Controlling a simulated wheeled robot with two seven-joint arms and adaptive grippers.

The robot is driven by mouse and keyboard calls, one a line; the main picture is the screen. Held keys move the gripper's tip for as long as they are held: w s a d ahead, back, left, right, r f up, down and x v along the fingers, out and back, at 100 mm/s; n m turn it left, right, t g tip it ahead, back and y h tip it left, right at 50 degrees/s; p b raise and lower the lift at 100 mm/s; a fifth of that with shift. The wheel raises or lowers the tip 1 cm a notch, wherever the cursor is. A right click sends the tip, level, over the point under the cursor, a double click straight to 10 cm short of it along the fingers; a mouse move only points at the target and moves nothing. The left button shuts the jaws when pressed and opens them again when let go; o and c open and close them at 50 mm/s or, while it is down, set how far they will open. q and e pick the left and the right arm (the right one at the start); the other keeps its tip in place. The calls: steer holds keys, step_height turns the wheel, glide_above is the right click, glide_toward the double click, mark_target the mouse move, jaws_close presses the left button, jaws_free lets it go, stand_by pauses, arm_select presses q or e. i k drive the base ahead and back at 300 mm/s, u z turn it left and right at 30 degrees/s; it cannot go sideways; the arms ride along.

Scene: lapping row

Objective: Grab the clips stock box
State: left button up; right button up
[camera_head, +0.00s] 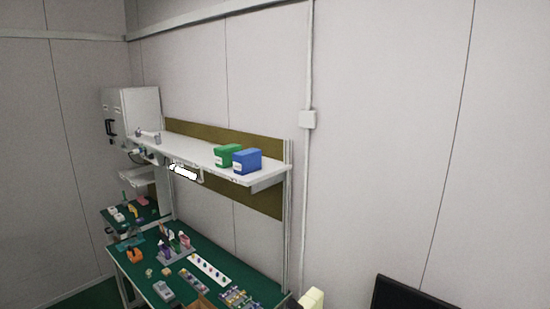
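Two small stock boxes stand side by side on the white shelf (190,152) above the workbench. The green box (229,150) is on the left and farther back. The blue box (251,158) is on the right, near the shelf's right end. Each has a white label on its front, too small to read, so I cannot tell which one holds clips. Neither of my grippers shows in the head view.
Below the shelf is a green-topped bench (142,277) with many small parts, including an orange item (134,256) and a white strip (207,268). A grey cabinet (140,108) stands at the left. A dark panel (410,296) shows at bottom right.

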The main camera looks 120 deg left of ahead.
mark_target(222, 155)
steer(key=u, duration=4.95)
steer(key=i, duration=2)
